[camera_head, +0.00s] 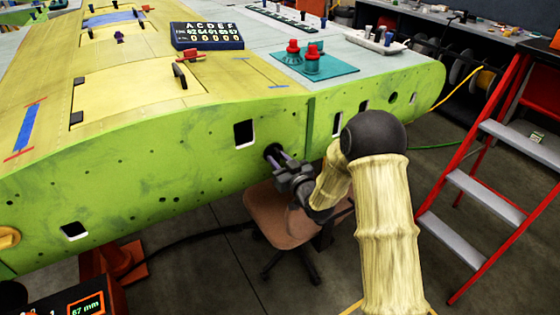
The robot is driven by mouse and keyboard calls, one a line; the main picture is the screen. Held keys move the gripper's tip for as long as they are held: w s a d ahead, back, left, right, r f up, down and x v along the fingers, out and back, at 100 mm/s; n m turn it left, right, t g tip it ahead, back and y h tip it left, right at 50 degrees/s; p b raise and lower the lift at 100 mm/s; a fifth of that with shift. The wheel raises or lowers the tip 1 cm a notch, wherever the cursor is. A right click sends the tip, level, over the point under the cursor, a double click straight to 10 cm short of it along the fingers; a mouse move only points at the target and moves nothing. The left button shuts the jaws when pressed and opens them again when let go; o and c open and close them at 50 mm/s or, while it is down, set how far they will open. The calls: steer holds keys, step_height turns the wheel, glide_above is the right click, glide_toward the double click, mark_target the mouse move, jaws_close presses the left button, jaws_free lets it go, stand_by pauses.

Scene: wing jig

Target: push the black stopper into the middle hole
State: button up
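The green front face of the wing (180,170) has a row of openings, square and round. My gripper (279,155) reaches up from the lower right to this face, just right of a square opening (244,133). Its fingertips meet a dark round spot (271,150) on the face. I cannot tell whether this spot is the black stopper, the middle hole, or the stopper in the hole. The fingers' gap is too small and dark to read. More openings lie to the right, among them a round one (392,97).
A brown stool (275,217) stands under my gripper. A red stepladder (480,180) is at the right. On the wing lie a white tray (364,43) with several plugs, a teal mat (338,62) with red pieces, and a lettered board (207,37).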

steer(key=shift+o, duration=0.7)
steer(key=shift+s, duration=0.15)
steer(key=b+v, duration=0.1)
steer(key=v, duration=1.6)
steer(key=shift+b, duration=0.35)
steer(key=shift+d, duration=0.15)
steer(key=shift+f, duration=0.1)
